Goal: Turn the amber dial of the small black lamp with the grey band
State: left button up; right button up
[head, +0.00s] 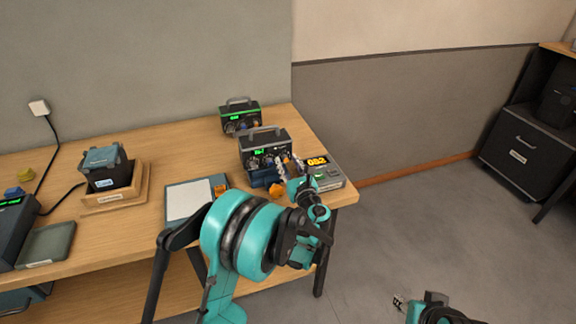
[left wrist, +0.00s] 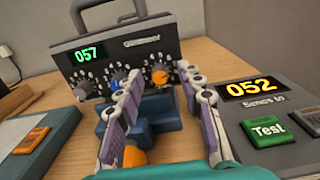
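The small black lamp with the grey band (head: 262,141) stands near the right end of the table and has a handle on top. In the left wrist view the lamp (left wrist: 137,50) shows a green 057 and a row of knobs. Its amber dial (left wrist: 160,77) is among them, right of a blue knob. My left gripper (head: 289,164) is in front of the lamp. In the left wrist view its fingers (left wrist: 160,81) are open, one either side of the amber dial in the picture, with no contact visible. My right gripper (head: 400,302) is low over the floor; its finger state is unclear.
A blue block (left wrist: 150,122) sits before the lamp, with an orange piece (left wrist: 134,155) nearby. A grey console (left wrist: 268,110) reading 052 stands at right. A green-banded lamp (head: 240,115) is behind. A white-topped pad (head: 192,198) lies left.

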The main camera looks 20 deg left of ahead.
pick_arm(q)
grip_shut()
